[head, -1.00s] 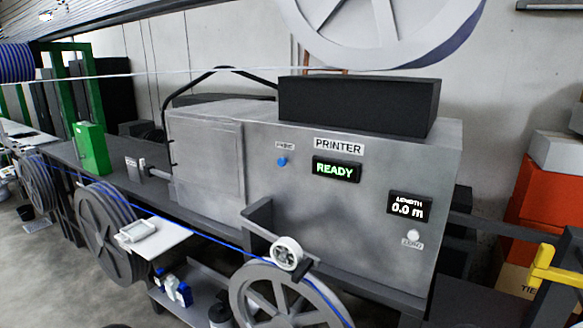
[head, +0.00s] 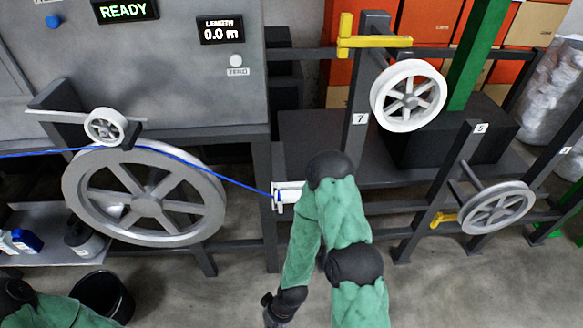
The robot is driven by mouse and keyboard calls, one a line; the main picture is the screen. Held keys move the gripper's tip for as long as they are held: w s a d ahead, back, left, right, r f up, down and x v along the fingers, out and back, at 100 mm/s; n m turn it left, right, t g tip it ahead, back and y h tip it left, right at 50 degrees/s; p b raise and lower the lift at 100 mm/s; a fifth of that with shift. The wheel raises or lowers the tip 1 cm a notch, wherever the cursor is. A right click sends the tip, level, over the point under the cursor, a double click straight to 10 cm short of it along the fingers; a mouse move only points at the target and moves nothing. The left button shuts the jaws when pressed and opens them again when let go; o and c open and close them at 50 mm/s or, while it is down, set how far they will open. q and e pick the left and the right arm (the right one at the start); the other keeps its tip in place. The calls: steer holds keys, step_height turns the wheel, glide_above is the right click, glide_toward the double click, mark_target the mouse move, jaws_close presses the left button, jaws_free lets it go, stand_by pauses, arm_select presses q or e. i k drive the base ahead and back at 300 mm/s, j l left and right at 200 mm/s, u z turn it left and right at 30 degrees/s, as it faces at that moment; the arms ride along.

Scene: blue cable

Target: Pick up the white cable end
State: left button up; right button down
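The blue cable (head: 228,180) runs from the left edge, over the large grey spoked wheel (head: 145,197) and under the small white roller. It slopes down to a small white piece (head: 287,190) at a dark post, where its visible run stops. I cannot tell whether this piece is the cable end or a holder. My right arm, green with black joints, rises in front of the piece's right side and bends back down. Its dark lower end is near the bottom edge; no gripper fingers can be made out. Only part of my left arm shows at lower left, without its gripper.
The grey printer (head: 150,70) stands at upper left, reading READY and 0.0 m. A white spoked wheel (head: 408,95) hangs by a yellow bar (head: 374,42). A grey wheel (head: 497,207) sits lower right. A black bucket (head: 102,296) stands on the floor. Open floor shows at the bottom.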

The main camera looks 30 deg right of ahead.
mark_target(289, 196)
steer(key=z, duration=1.05)
